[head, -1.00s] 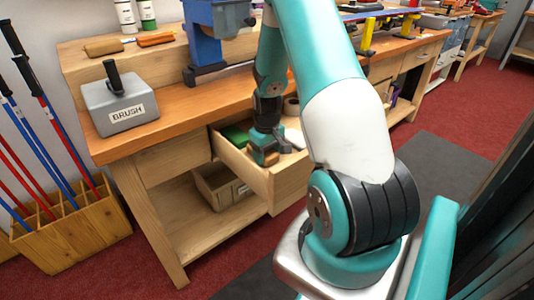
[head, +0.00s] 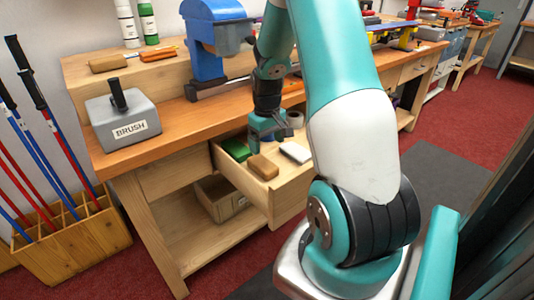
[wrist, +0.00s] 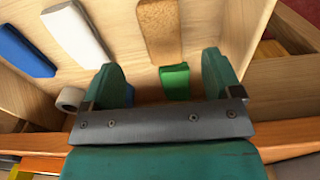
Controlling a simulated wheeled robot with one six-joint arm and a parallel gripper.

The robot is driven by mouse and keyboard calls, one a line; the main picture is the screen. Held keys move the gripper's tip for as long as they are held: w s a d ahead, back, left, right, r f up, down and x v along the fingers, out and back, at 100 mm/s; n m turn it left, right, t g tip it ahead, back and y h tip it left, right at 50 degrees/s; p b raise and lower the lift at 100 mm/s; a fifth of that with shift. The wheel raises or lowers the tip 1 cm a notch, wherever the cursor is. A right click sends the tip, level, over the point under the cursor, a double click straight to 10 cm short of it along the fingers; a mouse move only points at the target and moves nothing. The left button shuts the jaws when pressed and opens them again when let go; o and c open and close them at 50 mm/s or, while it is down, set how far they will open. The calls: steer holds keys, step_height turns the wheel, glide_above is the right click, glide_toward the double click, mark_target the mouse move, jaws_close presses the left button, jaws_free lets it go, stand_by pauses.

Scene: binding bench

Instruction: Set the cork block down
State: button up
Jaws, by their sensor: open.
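The cork block (head: 262,167) is a tan, rounded block lying flat in the open drawer (head: 240,187) under the bench. In the wrist view the cork block (wrist: 159,30) lies on the pale drawer floor, beyond the fingertips and apart from them. My gripper (head: 267,138) is above the drawer, a little behind the cork block. In the wrist view my gripper (wrist: 160,72) has its two teal fingers spread wide with nothing held between them.
A green block (wrist: 175,82), a white block (wrist: 77,35) and a blue block (wrist: 25,50) also lie in the drawer. A pale ring-shaped roll (wrist: 70,99) is near the back. The grey brush box (head: 122,120) stands on the bench top at left.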

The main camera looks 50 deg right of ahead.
steer(key=w+a+r+n+t+y, duration=0.1)
steer(key=a+r+n, duration=0.1)
steer(key=a+r, duration=0.6)
steer(key=a+r+n+y, duration=0.1)
steer(key=a+r+n, duration=0.15)
steer(key=a, duration=0.95)
steer(key=s+a+r+n+y, duration=0.1)
steer(key=s+a+r+n, duration=0.1)
steer(key=s+a, duration=0.6)
steer(key=s+a+r+n+g+y, duration=0.1)
steer(key=s+a+r+n, duration=0.2)
steer(key=s+a+r, duration=0.2)
steer(key=s+a, duration=0.3)
steer(key=a, duration=0.2)
steer(key=shift+a, duration=0.2)
steer(key=shift+d, duration=0.1)
